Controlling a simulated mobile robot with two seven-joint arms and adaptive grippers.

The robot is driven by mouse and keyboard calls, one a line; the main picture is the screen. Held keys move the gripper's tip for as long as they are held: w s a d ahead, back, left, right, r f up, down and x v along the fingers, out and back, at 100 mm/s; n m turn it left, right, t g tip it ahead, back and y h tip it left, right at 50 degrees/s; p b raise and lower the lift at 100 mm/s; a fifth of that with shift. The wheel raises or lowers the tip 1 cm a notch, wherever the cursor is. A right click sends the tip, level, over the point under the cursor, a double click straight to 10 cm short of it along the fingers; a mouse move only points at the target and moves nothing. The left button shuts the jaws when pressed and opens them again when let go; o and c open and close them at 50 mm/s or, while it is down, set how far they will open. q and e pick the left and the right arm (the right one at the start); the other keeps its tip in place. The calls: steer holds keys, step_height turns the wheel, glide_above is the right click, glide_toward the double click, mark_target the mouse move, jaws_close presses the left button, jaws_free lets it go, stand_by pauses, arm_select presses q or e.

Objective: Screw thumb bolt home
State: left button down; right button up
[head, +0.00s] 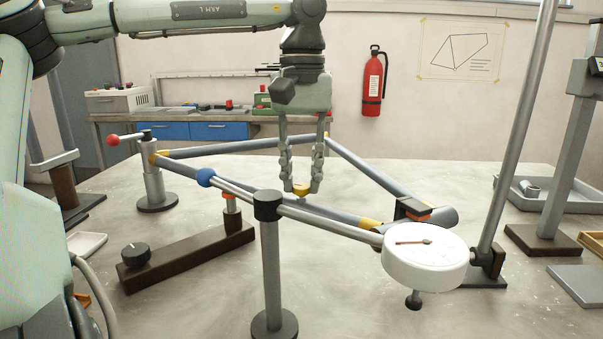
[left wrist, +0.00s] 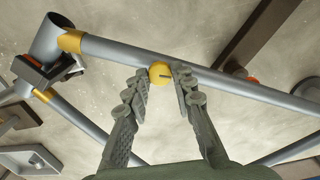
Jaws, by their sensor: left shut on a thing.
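The yellow thumb bolt (head: 301,190) sits between the fingertips of my left gripper (head: 301,187), which points straight down. In the left wrist view the bolt's round yellow head (left wrist: 160,73) shows a dark slot and lies against the grey frame tube (left wrist: 205,75). My left gripper (left wrist: 160,88) is shut on the bolt there, one finger on each side. The bolt's shank is hidden, so I cannot tell how deep it sits. The grey tube frame (head: 235,145) has yellow joints. My right gripper is not in view.
A post with a black clamp (head: 268,205) and a white dial gauge (head: 425,258) stand in front of the gripper. A blue-ended rod (head: 206,177) crosses left. A dark bar with a knob (head: 135,255) lies at left front. An upright pole (head: 510,130) rises at right.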

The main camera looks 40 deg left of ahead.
mark_target(302, 186)
arm_select(q)
steer(key=m, duration=0.4)
steer(key=shift+r+m, duration=0.1)
steer(key=shift+m, duration=0.2)
steer(key=m, duration=0.4)
steer(key=shift+m, duration=0.3)
steer(key=c, duration=1.3)
jaws_free()
steer(key=shift+o, duration=0.2)
step_height(302, 186, up, 12)
